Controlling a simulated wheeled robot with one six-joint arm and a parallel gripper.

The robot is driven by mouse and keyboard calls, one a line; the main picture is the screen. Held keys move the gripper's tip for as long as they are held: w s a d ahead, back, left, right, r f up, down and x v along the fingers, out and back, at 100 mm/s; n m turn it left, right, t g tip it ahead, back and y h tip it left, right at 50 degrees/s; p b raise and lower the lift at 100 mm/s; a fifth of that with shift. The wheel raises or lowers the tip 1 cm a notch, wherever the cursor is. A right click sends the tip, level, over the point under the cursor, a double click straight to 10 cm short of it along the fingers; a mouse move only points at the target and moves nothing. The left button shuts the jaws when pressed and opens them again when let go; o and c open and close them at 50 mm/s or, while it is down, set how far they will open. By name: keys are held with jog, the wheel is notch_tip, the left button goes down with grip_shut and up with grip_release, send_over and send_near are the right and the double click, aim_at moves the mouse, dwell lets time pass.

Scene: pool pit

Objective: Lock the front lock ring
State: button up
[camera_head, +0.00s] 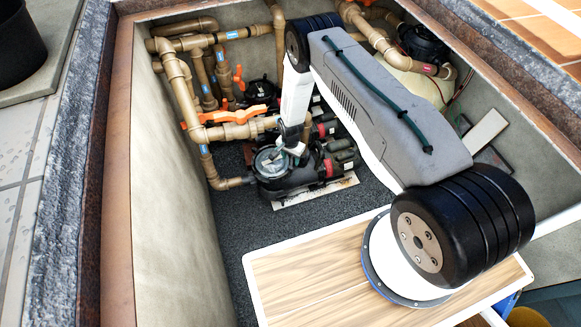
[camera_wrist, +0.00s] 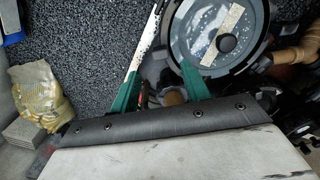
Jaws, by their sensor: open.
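The front pump (camera_head: 283,180) stands on a pale base plate on the pit floor. Its round clear lid (camera_head: 270,160) faces up, with the dark front lock ring (camera_head: 257,167) around it. In the wrist view the ring (camera_wrist: 213,72) circles the clear lid (camera_wrist: 230,45), which has a pale label and a dark centre knob. My gripper (camera_head: 294,150) is low over the right side of the lid in the head view. In the wrist view its green fingers (camera_wrist: 160,75) are spread apart and empty, beside the ring's lower left edge. Whether a finger touches the ring cannot be told.
Tan pipes with an orange-handled valve (camera_head: 235,115) stand behind and left of the pump. A second dark pump (camera_head: 262,92) is farther back. A yellowish bag (camera_wrist: 42,88) lies on the gravel floor. The gravel left of the pump (camera_head: 228,205) is clear.

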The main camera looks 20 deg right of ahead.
aim_at(291, 167)
notch_tip(291, 167, down, 7)
jog(key=shift+f, duration=0.2)
dwell(0.3)
grip_shut()
